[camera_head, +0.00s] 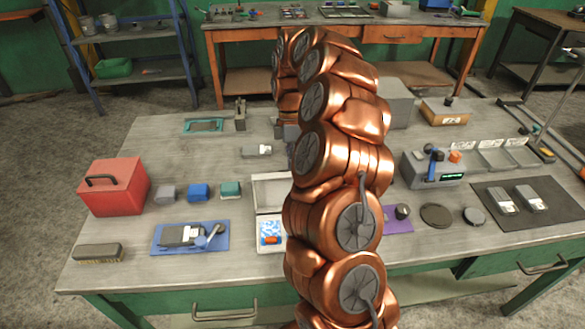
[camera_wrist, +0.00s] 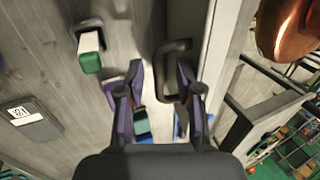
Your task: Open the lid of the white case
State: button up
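The white case (camera_head: 272,192) is on the workbench left of my arm in the head view. Its right part is hidden behind my arm. A pale upper panel shows above a section with a blue-and-white pattern and a small orange item; the case looks open, but I cannot tell the lid's exact angle. My gripper (camera_wrist: 160,82) shows in the wrist view with two dark fingers spread apart and nothing clearly held. I cannot clearly identify the white case in the wrist view. A dark bent bar (camera_wrist: 170,68) shows between and beyond the fingertips.
A red box (camera_head: 122,190) and a blue mat (camera_head: 217,238) with a device lie left of the case. A grey instrument (camera_head: 431,170) and a dark mat (camera_head: 548,205) are right of my arm. In the wrist view, a green-and-white block (camera_wrist: 90,52) is left of my gripper.

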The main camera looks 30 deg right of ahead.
jog(key=v, duration=0.7)
dwell(0.3)
jog(key=shift+r, duration=0.2)
jog(key=shift+a, duration=0.1)
jog(key=shift+m+t+h, duration=0.3)
jog(key=shift+m+t, duration=0.1)
jog(key=shift+m, duration=0.3)
jog(key=s+a+r, duration=0.1)
jog(key=a, duration=0.2)
jog(key=s+a+r, duration=0.1)
jog(key=a+r, duration=0.1)
jog(key=a, duration=0.1)
jog(key=s+a+r, duration=0.1)
jog(key=s+a, duration=0.1)
jog(key=a, duration=0.1)
jog(key=shift+s+a+r, duration=0.1)
jog(key=shift+r, duration=0.15)
jog(key=s+a+r+m, duration=0.1)
jog(key=s+a+m, duration=0.2)
jog(key=s+a, duration=0.45)
jog(key=s+a+f+m, duration=0.1)
jog(key=s+f+m, duration=0.2)
jog(key=s, duration=0.7)
jog(key=s+a+f+m+t+h, duration=0.1)
jog(key=s+m, duration=0.4)
jog(key=s, duration=0.6)
jog(key=shift+a+f, duration=0.3)
jog(key=shift+f, duration=0.6)
